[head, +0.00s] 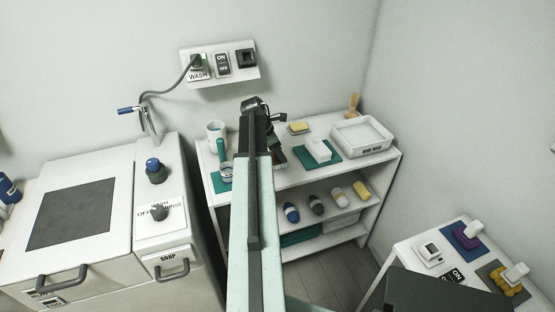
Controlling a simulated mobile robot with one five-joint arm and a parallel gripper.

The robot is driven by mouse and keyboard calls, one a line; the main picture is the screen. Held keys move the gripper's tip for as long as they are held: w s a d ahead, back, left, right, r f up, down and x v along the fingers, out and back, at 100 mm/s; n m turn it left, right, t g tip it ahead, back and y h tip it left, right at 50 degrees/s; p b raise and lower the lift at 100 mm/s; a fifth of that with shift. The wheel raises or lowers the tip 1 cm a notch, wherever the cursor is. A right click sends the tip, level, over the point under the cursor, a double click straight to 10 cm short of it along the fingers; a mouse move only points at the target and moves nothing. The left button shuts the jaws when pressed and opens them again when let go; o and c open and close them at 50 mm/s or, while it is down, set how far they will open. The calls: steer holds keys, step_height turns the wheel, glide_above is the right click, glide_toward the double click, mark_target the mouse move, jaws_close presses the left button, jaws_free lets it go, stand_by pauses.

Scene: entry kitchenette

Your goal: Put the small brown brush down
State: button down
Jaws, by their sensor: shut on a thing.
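My gripper (268,112) is at the far end of my arm, above the back of the white shelf unit's top (296,175). It is shut on the small brown brush, but my arm and wrist hide the brush, so its shape and tilt cannot be told. A small dark tray-like thing with a reddish-brown part (279,158) is partly hidden just right of my arm, below the gripper. A tan wooden-looking upright thing (353,104) stands at the back right corner of the shelf top.
A white basin (388,148), a white block on a green mat (333,159), a yellow sponge (299,127) and a white mug (216,132) stand on the shelf top. Several rolled items lie on the shelf below. A white washer (110,161) is left; a low table (408,252) is right.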

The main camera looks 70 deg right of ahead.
steer(key=shift+f, duration=0.75)
steer(key=c, duration=0.7)
jaws_free()
steer(key=shift+r, duration=0.1)
steer(key=shift+c, duration=0.2)
steer(key=shift+r, duration=0.1)
steer(key=shift+r, duration=0.2)
steer(key=p+v, duration=1.1)
steer(key=shift+r, duration=0.35)
steer(key=shift+w+a, duration=0.1)
steer(key=shift+a, duration=0.05)
